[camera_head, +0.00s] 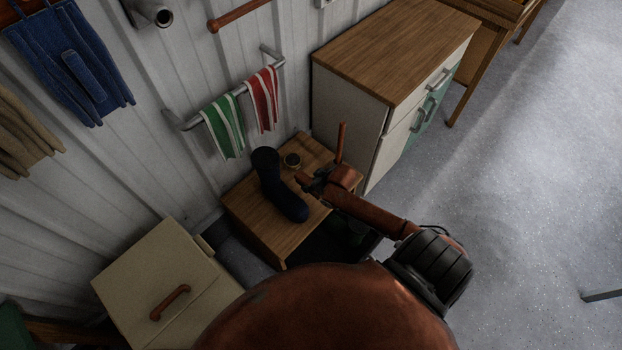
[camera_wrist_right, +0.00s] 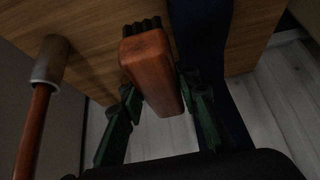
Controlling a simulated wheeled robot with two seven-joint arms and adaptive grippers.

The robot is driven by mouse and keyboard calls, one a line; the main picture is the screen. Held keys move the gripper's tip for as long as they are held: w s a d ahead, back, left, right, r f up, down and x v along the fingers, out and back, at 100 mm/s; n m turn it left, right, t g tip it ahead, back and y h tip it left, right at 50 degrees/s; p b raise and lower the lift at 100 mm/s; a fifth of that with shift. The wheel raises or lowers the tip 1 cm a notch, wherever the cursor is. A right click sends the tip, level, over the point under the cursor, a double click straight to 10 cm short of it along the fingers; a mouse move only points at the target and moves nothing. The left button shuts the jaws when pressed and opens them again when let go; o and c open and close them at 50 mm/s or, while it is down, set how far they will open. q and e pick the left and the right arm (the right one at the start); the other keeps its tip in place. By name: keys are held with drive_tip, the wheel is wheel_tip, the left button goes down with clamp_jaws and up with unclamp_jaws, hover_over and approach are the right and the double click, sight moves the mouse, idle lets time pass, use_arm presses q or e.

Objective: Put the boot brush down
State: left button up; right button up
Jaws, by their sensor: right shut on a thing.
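My right gripper (camera_head: 312,183) reaches over the small wooden table (camera_head: 245,205), close to the right of a dark blue boot (camera_head: 275,183). In the right wrist view, the boot brush (camera_wrist_right: 150,72), a reddish-brown wooden block with dark bristles at its far end, sits between the two dark green fingers of the gripper (camera_wrist_right: 155,105). The gripper is shut on it. The boot also shows there (camera_wrist_right: 205,60), just beyond the right finger. I cannot tell whether the brush touches the tabletop. My left gripper is not in view.
An orange-brown upright rod (camera_head: 341,143) rises at the table's right side. A cream cabinet (camera_head: 350,118) stands behind at right, a cream box (camera_head: 165,275) at left. Striped towels (camera_head: 223,125) hang above.

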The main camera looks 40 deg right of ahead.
drive_tip(key=w+d+f+b, duration=0.2)
drive_tip(key=w+d+f, duration=0.1)
drive_tip(key=f, duration=0.1)
drive_tip(key=w+d+f+b, duration=0.2)
drive_tip(key=w+d+f, duration=0.1)
drive_tip(key=d, duration=0.1)
drive_tip(key=shift+w+f, duration=0.4)
drive_tip(key=shift+w+d+f+b, duration=0.15)
drive_tip(key=shift+f+b, duration=0.15)
drive_tip(key=shift+b, duration=0.15)
wheel_tip(320, 180, down, 3)
drive_tip(key=shift+d+r+b, duration=0.1)
drive_tip(key=shift+r+b, duration=0.05)
drive_tip(key=shift+b, duration=0.4)
drive_tip(key=shift+f, duration=0.35)
drive_tip(key=shift+r, duration=0.15)
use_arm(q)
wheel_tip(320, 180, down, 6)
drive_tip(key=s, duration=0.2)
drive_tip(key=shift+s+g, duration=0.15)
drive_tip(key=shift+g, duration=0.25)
use_arm(e)
drive_tip(key=o, duration=1.1)
